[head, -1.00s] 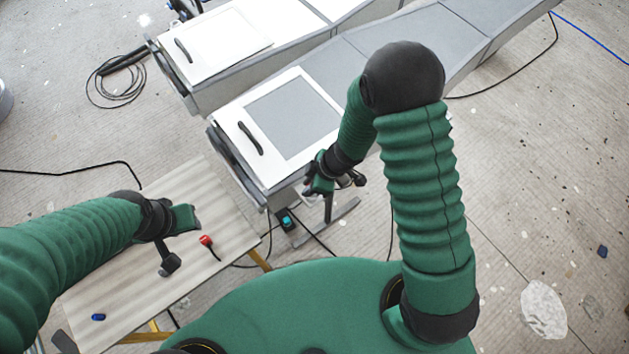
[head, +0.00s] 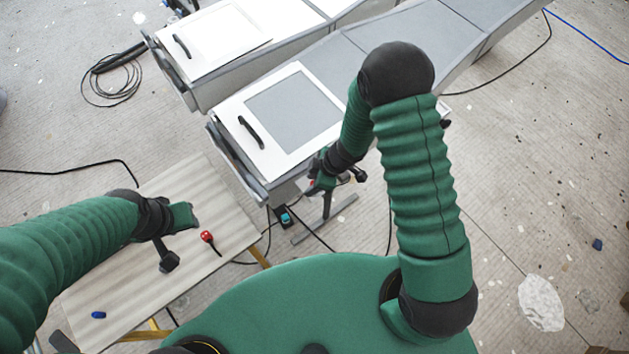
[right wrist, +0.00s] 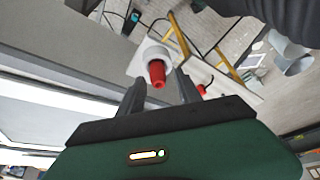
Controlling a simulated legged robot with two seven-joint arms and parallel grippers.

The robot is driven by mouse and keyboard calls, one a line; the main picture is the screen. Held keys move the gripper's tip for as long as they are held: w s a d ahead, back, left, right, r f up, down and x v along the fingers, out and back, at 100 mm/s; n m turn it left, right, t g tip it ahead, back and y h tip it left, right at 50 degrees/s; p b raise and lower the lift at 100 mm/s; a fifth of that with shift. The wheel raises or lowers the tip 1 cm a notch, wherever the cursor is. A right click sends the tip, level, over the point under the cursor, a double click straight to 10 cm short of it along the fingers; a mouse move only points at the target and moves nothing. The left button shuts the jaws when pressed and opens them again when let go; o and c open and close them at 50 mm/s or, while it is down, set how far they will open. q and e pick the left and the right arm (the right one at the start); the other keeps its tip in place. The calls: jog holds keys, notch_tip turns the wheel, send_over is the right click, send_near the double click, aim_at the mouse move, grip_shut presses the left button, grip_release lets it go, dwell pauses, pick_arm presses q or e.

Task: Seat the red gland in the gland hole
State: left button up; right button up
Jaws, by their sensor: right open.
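How deep the gland sits is hidden. In the head view my right gripper (head: 318,184) is at the near lower corner of the mould (head: 230,150). My left gripper (head: 183,216) is above the wooden table, its fingers unclear.
A red-headed piece with a black tail (head: 207,237) and a small blue piece (head: 98,315) lie on the wooden table (head: 200,190). A second mould (head: 215,45) stands behind. Cables and a metal foot (head: 325,220) are under the near mould.

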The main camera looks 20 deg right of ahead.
jog(key=shift+a, duration=0.1)
jog(key=shift+r, duration=0.4)
jog(key=d+r+m+t+h+p, duration=0.1)
jog(key=d+r+m, duration=0.15)
jog(key=r, duration=0.35)
jog(key=w+d+r+m+t+h+p, duration=0.1)
jog(key=d+r+m+t+h, duration=0.1)
jog(key=d+r, duration=0.35)
jog(key=d+r+m+t+h+p, duration=0.1)
jog(key=d+r+m, duration=0.15)
jog(key=r, duration=0.55)
jog(key=s+a+r+m+g, duration=0.25)
jog(key=s+m, duration=0.35)
jog(key=s, duration=0.5)
notch_tip(320, 180, down, 14)
jog(key=b, duration=1.3)
jog(key=shift+w+a+g, duration=0.15)
jog(key=shift+w+g, duration=0.15)
jog(key=shift+g, duration=0.05)
